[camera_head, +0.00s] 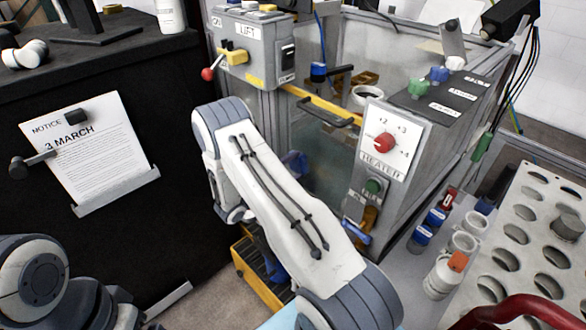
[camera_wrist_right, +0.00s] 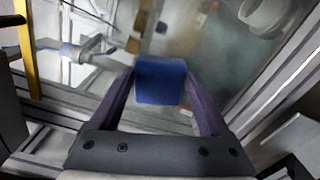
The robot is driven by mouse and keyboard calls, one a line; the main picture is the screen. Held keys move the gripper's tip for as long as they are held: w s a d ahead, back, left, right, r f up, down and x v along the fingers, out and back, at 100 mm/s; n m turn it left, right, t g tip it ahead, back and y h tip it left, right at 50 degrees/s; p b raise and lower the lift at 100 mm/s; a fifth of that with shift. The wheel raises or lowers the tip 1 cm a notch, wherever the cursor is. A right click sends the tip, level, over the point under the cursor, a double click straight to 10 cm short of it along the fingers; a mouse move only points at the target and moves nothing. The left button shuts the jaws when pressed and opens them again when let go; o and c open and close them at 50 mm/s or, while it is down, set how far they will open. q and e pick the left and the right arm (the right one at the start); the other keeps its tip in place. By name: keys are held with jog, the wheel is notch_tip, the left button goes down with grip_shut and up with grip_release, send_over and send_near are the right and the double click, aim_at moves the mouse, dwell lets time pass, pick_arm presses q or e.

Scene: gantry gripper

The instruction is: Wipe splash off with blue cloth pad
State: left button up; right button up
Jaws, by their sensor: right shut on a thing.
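In the right wrist view my right gripper (camera_wrist_right: 160,88) is shut on the blue cloth pad (camera_wrist_right: 160,80), which sits between its two dark fingers. The pad is in front of a clear panel (camera_wrist_right: 95,105); I cannot tell whether it touches it. In the head view my right arm crosses the middle and hides most of the gripper in front of the machine's clear front. I cannot make out the splash for certain among the blurred reflections on the panel. My left arm shows at the lower left of the head view, but its gripper does not.
A perforated rack (camera_head: 530,230) stands at the right. A black cabinet (camera_head: 110,200) with a pinned notice (camera_head: 85,150) stands at the left.

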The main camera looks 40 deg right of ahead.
jog(key=shift+d, duration=0.85)
jog(key=shift+s, duration=1.7)
jog(key=shift+s+d+p, duration=0.25)
jog(key=shift+s+p, duration=0.1)
jog(key=shift+s, duration=0.95)
jog(key=shift+s+d, duration=0.15)
jog(key=shift+s, duration=2.55)
jog(key=shift+s+d, duration=0.15)
jog(key=shift+s, duration=0.75)
jog(key=shift+s+d, duration=0.1)
jog(key=shift+s, duration=0.75)
jog(key=shift+s+r, duration=0.1)
